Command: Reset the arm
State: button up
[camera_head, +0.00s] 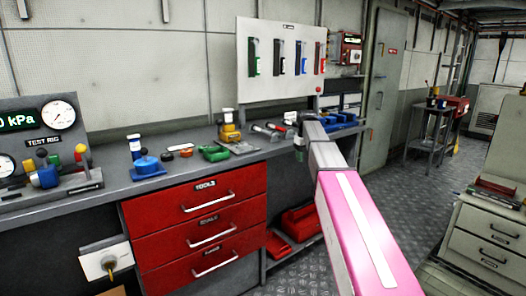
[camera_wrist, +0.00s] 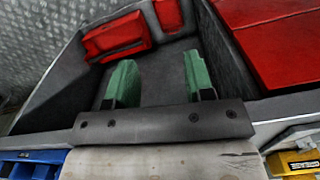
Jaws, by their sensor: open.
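My arm reaches over the right part of the workbench (camera_head: 110,184) in the head view, and its pink and grey links hide part of the bench's right end. My gripper (camera_head: 300,150) is at the end of it, near the bench's front edge, and looks small there. In the wrist view my gripper (camera_wrist: 160,80) shows two green fingers set well apart with nothing between them. Past the fingers are a dark shelf and red boxes (camera_wrist: 115,36) lower down.
Red drawers (camera_head: 205,225) are under the bench. A test rig (camera_head: 42,145) stands at the left. Blue, green and yellow parts lie on the bench top. A panel (camera_head: 280,30) hangs behind. A drawer cabinet (camera_head: 485,245) stands at the right. Open floor (camera_head: 420,185) lies between.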

jog(key=s+f+m, duration=0.5)
jog(key=s+f, duration=2.5)
jog(key=shift+s+f, duration=0.3)
jog(key=shift+f, duration=0.05)
